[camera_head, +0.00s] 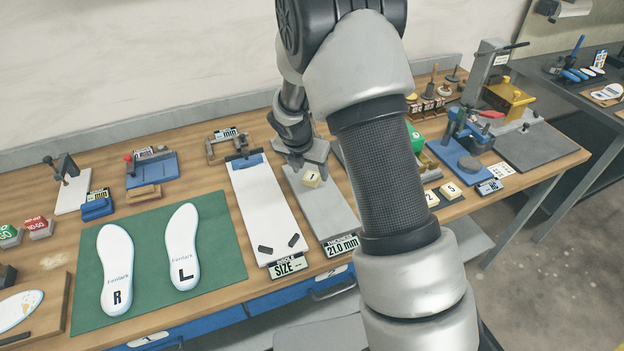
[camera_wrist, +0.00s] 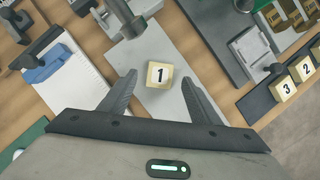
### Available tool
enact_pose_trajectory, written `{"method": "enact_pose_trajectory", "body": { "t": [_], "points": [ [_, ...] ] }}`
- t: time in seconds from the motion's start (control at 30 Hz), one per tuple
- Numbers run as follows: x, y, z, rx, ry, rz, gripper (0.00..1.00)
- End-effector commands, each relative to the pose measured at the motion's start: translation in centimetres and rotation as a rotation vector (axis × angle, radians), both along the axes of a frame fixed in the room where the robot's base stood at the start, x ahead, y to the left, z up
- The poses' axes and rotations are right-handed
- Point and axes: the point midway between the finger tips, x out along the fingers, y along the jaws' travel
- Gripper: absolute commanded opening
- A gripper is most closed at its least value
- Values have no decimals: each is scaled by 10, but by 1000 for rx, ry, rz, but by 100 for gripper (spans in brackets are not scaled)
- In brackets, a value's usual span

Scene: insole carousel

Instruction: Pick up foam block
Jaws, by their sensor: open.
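The foam block (camera_head: 311,179) is a small cream-yellow cube with a black "1" on it. It rests on a grey plate (camera_head: 325,207) in the middle of the bench. In the wrist view the foam block (camera_wrist: 159,74) is just beyond and between the fingertips, face up, apart from both fingers. My gripper (camera_wrist: 161,80) is open and empty. In the head view my gripper (camera_head: 302,164) is directly over the grey plate, close to the block, and my arm covers part of the plate's right side.
A white size board (camera_head: 264,205) lies left of the plate, and a "21.0 mm" label (camera_head: 341,246) stands at its front. More numbered blocks (camera_wrist: 283,89) sit on a dark strip to the right. Two insoles (camera_head: 183,248) lie on a green mat (camera_head: 221,279).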

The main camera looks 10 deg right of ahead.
Motion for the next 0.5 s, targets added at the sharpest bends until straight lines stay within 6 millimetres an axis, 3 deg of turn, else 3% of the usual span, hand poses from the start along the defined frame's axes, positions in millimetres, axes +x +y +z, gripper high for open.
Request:
{"method": "enact_pose_trajectory", "body": {
  "t": [0.2,0.47,0.5],
  "points": [
    [7,-6,-25,-1,1,0,57],
    [8,-6,-26,-1,-1,0,57],
    [8,-6,-26,0,0,0,50]
  ]
}}
